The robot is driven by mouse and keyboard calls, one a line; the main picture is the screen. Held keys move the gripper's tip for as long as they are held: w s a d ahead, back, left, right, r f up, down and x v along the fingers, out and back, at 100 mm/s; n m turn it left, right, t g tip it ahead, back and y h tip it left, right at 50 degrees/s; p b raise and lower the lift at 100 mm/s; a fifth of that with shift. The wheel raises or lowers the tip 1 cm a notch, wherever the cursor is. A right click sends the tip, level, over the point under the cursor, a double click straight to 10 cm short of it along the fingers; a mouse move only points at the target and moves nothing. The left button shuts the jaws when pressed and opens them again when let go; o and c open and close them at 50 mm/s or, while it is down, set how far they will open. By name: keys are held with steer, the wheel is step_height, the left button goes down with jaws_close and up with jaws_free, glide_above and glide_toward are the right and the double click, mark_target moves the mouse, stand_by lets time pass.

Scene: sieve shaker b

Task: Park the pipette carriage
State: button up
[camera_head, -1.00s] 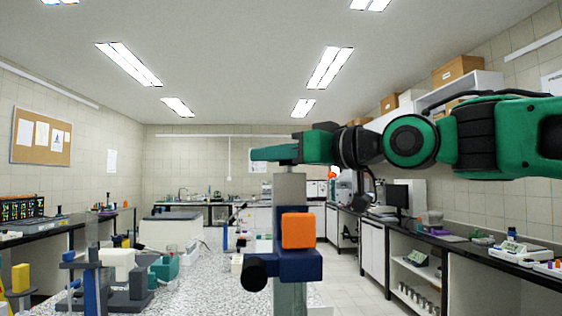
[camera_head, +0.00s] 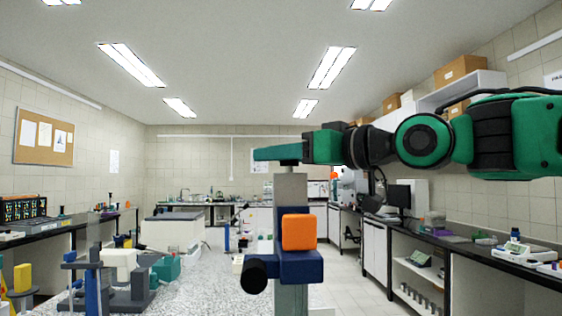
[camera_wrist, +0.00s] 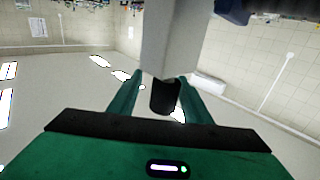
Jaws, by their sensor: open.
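The pipette carriage (camera_head: 301,265) is a dark blue block with an orange square block (camera_head: 298,231) on its face and a black knob (camera_head: 254,274) at its left. It sits partway up an upright grey column (camera_head: 290,188). My gripper (camera_head: 262,154) reaches in from the right, level, at the column's top and well above the carriage. In the wrist view my gripper (camera_wrist: 158,92) has its green fingers spread on either side of a black stub (camera_wrist: 164,97) at the end of the grey column (camera_wrist: 168,38). Contact cannot be told. A dark blue part (camera_wrist: 232,10) shows at the top edge.
A speckled bench (camera_head: 210,285) lies below, with grey-and-blue equipment (camera_head: 120,290) and a teal block (camera_head: 165,267) at the left. A right-hand counter (camera_head: 480,250) holds instruments. The air around the carriage's right side looks clear.

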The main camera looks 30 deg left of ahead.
steer(key=v, duration=1)
